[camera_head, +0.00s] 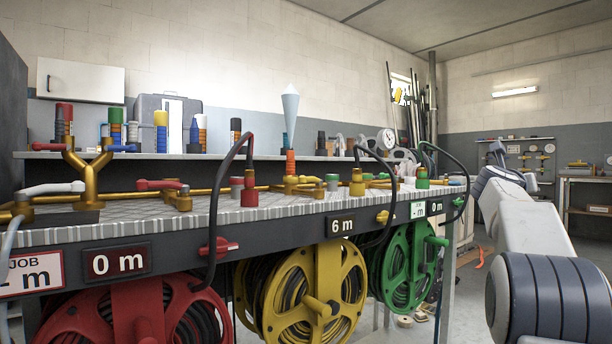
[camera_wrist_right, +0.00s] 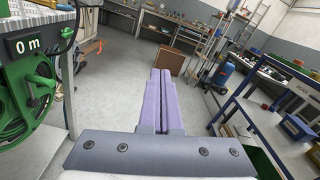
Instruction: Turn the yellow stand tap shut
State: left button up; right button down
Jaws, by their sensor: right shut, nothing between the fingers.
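The yellow stand tap (camera_head: 383,217) is a small yellow handle on the bench's dark front rail, just right of the 6 m display (camera_head: 341,225). A black hose loops down close by it from a yellow fitting (camera_head: 357,185) on the bench top. The yellow reel (camera_head: 300,300) hangs below the rail. In the right wrist view my right gripper (camera_wrist_right: 161,72) is shut and empty, its purple fingers pointing out over open floor, apart from the tap. The tap is not visible in that view. My right arm is at the right of the head view. My left gripper is out of view.
A red tap (camera_head: 217,248) and a red reel (camera_head: 140,315) are to the left; a green reel (camera_head: 405,268) with a green tap (camera_head: 458,201) is to the right. Brass pipework and bottles crowd the bench top.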

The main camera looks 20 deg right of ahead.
jog(key=w+a+r+n+t+y+p, duration=0.1)
jog(key=w+a+n+t+y+p, duration=0.3)
jog(key=a+n+p, duration=1.3)
jog(key=w+a+r+n+t+y+p, duration=0.2)
jog(key=w+a+n+t+p, duration=0.3)
jog(key=a+p, duration=1.25)
jog(key=s+a+r+n+t+y+p, duration=0.1)
jog(key=s+a+n+y+p, duration=0.3)
jog(key=a+n+y+p, duration=0.55)
jog(key=m+p, duration=0.2)
jog(key=p, duration=0.4)
send_near(312, 179)
jog(key=w+d, duration=0.3)
jog(key=shift+h, duration=0.35)
jog(key=shift+w+a+f, duration=0.25)
jog(key=shift+w+a, duration=0.45)
jog(key=shift+w+a+f, duration=0.3)
jog(key=shift+w+a, duration=0.35)
jog(key=shift+a, duration=0.05)
